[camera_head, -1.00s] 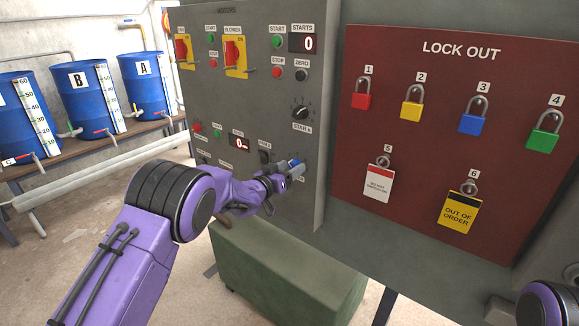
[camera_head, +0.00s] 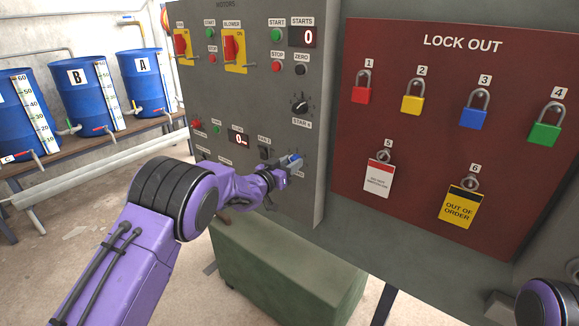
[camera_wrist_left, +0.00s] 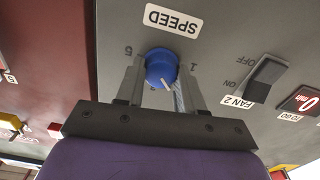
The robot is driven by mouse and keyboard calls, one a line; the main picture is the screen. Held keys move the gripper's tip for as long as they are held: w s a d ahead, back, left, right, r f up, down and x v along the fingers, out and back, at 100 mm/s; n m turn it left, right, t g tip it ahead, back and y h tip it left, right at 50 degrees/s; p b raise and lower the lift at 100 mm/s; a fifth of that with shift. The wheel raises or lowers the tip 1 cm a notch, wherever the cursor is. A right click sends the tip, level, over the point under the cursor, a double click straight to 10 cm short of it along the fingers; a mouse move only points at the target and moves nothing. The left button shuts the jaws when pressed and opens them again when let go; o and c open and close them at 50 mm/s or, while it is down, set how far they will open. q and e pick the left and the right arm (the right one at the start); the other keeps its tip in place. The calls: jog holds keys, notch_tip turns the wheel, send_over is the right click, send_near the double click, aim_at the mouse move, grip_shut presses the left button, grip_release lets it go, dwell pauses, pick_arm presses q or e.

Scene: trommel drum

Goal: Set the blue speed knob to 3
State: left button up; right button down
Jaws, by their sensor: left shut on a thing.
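The blue speed knob (camera_wrist_left: 161,66) is on the grey panel under the SPEED label (camera_wrist_left: 173,19), which appears upside down in the left wrist view. A 5 is to its left and a 1 to its right in that view. A pale mark shows on its near edge; the number it points at is hard to read. My left gripper (camera_wrist_left: 160,84) has a finger on each side of the knob and is shut on it. In the head view, my left gripper (camera_head: 283,172) is at the panel's lower right and mostly hides the knob. My right gripper is out of view.
The FAN 2 switch (camera_wrist_left: 262,78) is beside the knob. The STAR A knob (camera_head: 300,105) sits above it in the head view. The red lock-out board (camera_head: 440,135) with padlocks and tags is to the right. A green box (camera_head: 290,270) stands below the panel.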

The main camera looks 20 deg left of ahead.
pick_arm(q)
jog(key=shift+f+m+b, duration=0.1)
jog(key=shift+m+b, duration=3.2)
jog(key=shift+m, duration=0.9)
jog(key=o, duration=1)
jog(key=shift+o, duration=0.2)
jog(key=shift+s, duration=0.1)
